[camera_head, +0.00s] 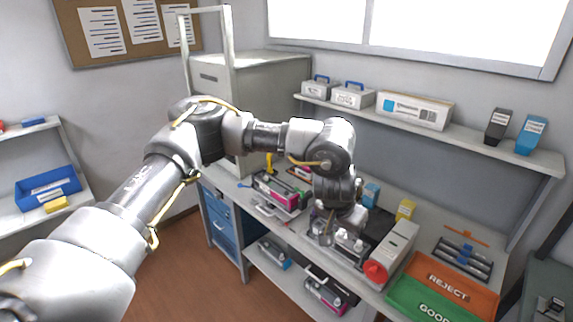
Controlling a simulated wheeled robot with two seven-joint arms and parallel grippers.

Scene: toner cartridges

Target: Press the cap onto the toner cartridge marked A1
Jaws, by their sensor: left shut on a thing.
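My left arm reaches in from the left. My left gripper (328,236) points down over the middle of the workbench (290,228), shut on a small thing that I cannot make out. Right beside and below it is a dark and grey toner cartridge (352,246), partly hidden by the gripper. I cannot tell whether they touch. A cartridge with a magenta side (276,191) lies further left on the bench. No A1 mark is readable, and I cannot make out a loose cap. My right gripper is out of view.
A white box with a red round part (388,255) stands right of the gripper. An orange REJECT mat (452,284) and a green GOOD mat (420,304) lie at the right. Blue (371,194) and yellow (405,209) boxes stand behind. A shelf (470,140) runs along the wall.

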